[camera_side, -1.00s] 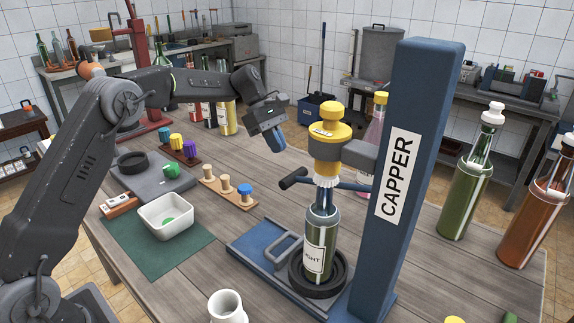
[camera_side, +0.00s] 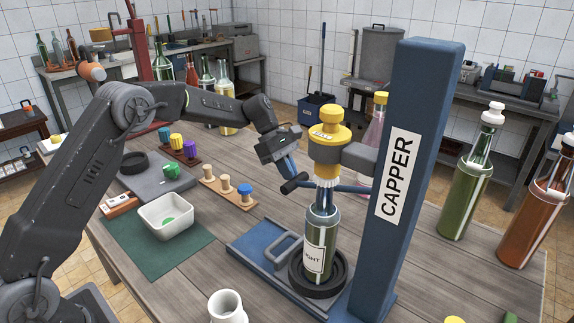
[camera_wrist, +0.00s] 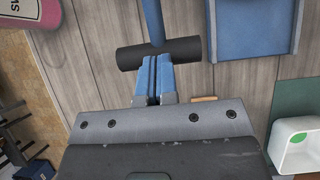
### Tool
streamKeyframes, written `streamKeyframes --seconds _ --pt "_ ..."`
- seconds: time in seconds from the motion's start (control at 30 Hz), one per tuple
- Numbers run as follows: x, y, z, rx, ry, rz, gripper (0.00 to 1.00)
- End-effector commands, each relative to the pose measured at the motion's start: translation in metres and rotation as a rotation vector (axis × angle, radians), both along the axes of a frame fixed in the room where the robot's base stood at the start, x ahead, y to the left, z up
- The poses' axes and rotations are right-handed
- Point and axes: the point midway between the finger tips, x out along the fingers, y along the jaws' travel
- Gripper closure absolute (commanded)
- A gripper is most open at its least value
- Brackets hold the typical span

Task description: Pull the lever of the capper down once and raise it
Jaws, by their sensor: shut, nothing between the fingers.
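The blue capper (camera_side: 422,120) stands upright on the table, with a yellow head (camera_side: 328,135). Its lever ends in a black grip (camera_side: 295,183), which sticks out to the left of the head. A green bottle (camera_side: 319,240) with a label stands upright in the black ring under the head. My gripper (camera_side: 291,171) is shut and empty, its blue fingers just above the black grip. In the wrist view the shut fingertips (camera_wrist: 153,62) overlap the middle of the black grip (camera_wrist: 185,50); I cannot tell whether they touch it.
A white tray (camera_side: 148,212) and a wooden rack of stoppers (camera_side: 226,198) are at the left. A white cup (camera_side: 226,303) stands in front. A green bottle (camera_side: 466,190) and a brown bottle stand at the right.

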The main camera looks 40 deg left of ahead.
Motion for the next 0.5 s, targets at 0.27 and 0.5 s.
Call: streamKeyframes --seconds 0.27,0.5 --pt "0.0 -0.005 -0.02 0.001 0.001 -0.001 1.0" --pt "0.0 -0.003 -0.019 0.001 0.001 0.0 1.0"
